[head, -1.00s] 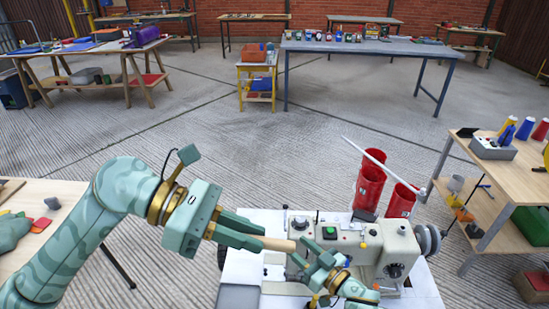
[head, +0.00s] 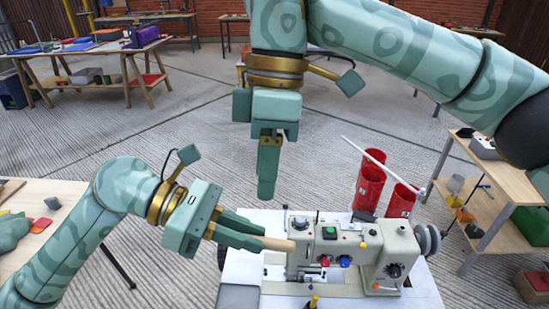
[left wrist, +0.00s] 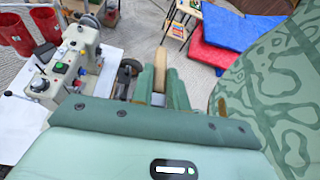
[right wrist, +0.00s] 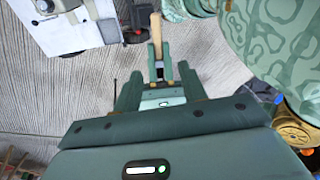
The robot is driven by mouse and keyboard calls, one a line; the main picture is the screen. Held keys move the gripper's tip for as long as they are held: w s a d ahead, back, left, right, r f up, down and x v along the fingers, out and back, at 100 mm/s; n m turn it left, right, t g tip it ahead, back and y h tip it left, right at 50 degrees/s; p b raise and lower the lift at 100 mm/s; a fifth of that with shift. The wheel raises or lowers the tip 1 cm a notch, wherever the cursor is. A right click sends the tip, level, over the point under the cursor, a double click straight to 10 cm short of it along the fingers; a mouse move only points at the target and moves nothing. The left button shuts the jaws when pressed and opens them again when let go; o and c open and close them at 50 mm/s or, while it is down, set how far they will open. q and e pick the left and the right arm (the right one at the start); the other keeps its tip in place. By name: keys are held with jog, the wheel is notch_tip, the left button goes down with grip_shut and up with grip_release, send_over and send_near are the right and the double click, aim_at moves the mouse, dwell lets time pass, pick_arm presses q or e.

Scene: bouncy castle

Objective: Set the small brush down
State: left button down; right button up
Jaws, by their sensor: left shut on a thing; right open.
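My left gripper (head: 236,236) is shut on a pale wooden handle (head: 277,243), held level with its free end by the sewing machine (head: 345,240). The handle also shows in the left wrist view (left wrist: 162,66) and the right wrist view (right wrist: 156,32). No bristles show on it, so I cannot tell whether it is the small brush. A small yellow-tipped piece (head: 314,300) shows at the lower edge, on the machine's white table; its kind is unclear. My right gripper (head: 267,185) is open and empty, pointing down above and behind the left gripper. Its fingers are apart in the right wrist view (right wrist: 157,88).
The white machine table (head: 420,290) lies in front. A wooden shelf (head: 500,175) is at right and a wooden table (head: 60,195) at left.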

aim_at(274, 238)
jog(key=shift+m+t+h, duration=0.4)
jog(key=shift+m+h, duration=0.1)
jog(key=shift+m, duration=0.2)
jog(key=f, duration=0.3)
jog(key=s+f, duration=0.1)
jog(key=f, duration=0.3)
jog(key=d+f, duration=0.1)
jog(key=f, duration=0.3)
jog(key=shift+s, duration=0.35)
grip_shut()
pick_arm(q)
jog(key=c, duration=1.3)
grip_release()
jog(key=shift+a, duration=0.1)
